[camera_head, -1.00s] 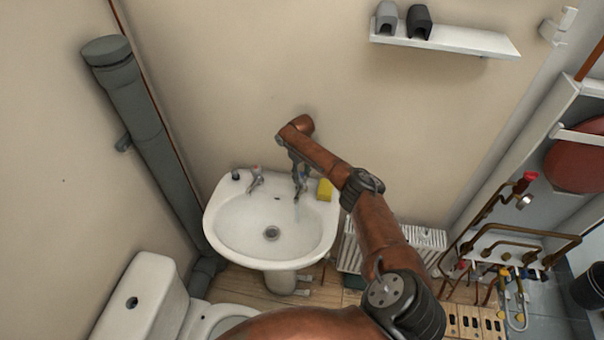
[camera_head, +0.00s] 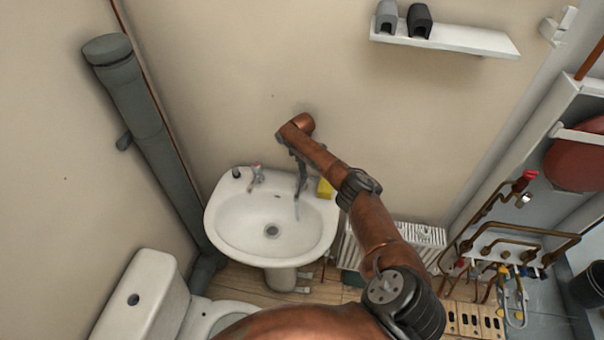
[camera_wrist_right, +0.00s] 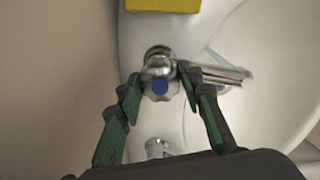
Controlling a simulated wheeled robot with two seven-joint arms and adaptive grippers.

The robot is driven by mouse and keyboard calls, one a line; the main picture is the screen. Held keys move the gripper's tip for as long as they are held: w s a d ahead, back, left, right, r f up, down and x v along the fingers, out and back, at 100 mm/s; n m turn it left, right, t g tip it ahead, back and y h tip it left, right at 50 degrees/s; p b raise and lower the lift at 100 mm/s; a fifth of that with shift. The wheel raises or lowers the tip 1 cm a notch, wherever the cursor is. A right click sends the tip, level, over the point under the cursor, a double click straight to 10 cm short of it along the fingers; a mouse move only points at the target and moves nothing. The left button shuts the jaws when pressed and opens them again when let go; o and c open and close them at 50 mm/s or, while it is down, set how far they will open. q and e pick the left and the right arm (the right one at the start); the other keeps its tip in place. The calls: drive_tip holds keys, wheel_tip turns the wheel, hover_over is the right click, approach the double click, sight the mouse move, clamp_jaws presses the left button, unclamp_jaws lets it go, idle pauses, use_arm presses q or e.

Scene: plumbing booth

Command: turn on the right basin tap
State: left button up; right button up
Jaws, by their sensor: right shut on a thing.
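The right basin tap (camera_wrist_right: 159,62) is chrome with a blue-marked knob (camera_wrist_right: 159,88) and a spout (camera_wrist_right: 228,75) reaching over the bowl. In the wrist view my right gripper (camera_wrist_right: 160,84) is shut on the knob, one finger on each side. In the head view my right gripper (camera_head: 301,180) points down at the back right of the basin (camera_head: 225,241) and hides most of that tap. A thin pale streak (camera_wrist_right: 217,56) near the spout looks like water. My left gripper is not in view.
The left tap (camera_head: 257,174) with a red mark stands on the basin's back rim. A yellow sponge (camera_head: 325,188) lies close to the right of my gripper. The wall is just behind. A toilet (camera_head: 150,295) stands at lower left and a radiator (camera_head: 425,236) at right.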

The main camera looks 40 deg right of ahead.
drive_tip(key=shift+n, duration=1.9)
drive_tip(key=shift+r, duration=0.1)
drive_tip(key=o, duration=1.2)
drive_tip(key=shift+c, duration=0.2)
drive_tip(key=shift+r, duration=0.15)
wheel_tip(320, 180, up, 12)
drive_tip(key=shift+f, duration=0.2)
